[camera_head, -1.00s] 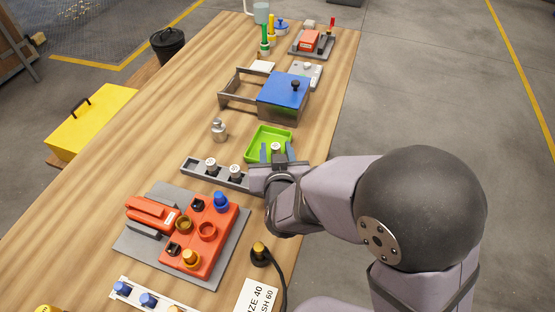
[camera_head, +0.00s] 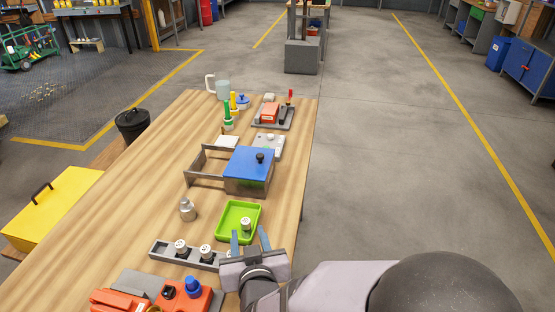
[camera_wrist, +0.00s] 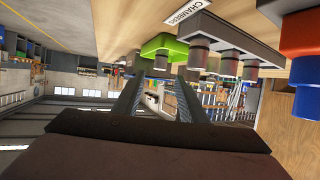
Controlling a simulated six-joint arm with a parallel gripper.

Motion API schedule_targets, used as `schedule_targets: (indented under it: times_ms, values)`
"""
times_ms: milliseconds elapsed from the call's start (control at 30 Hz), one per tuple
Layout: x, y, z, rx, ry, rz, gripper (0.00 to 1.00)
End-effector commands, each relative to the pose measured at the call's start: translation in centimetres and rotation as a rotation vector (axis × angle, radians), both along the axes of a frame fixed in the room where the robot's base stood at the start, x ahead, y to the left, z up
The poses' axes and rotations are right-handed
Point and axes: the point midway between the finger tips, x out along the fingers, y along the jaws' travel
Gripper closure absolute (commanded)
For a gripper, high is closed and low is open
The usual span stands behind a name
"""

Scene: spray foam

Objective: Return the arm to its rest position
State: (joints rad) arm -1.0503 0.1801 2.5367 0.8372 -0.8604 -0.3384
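My gripper (camera_head: 248,236) is at the near edge of the green tray (camera_head: 222,220), its two blue-grey fingers spread apart. In the wrist view my gripper (camera_wrist: 158,92) is open with nothing between its fingers. A white-capped vial (camera_head: 246,224) stands in the tray, just beyond the fingertips.
A grey rack (camera_head: 160,251) with white-capped vials stands left of my gripper. A metal weight (camera_head: 187,209) and a blue-lidded box (camera_head: 247,170) stand farther back. A red device (camera_head: 195,302) is at the near left. Floor right of the table is clear.

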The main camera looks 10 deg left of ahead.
Motion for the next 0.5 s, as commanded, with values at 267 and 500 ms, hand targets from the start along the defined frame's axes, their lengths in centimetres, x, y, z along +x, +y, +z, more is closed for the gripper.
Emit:
schedule_targets:
  times_ms: [267,500]
  values:
    - [1.3,-2.2,-0.5,-0.003,0.132,-0.005,0.62]
    - [1.4,-8.8,-1.8,-0.043,0.432,-0.038,0.62]
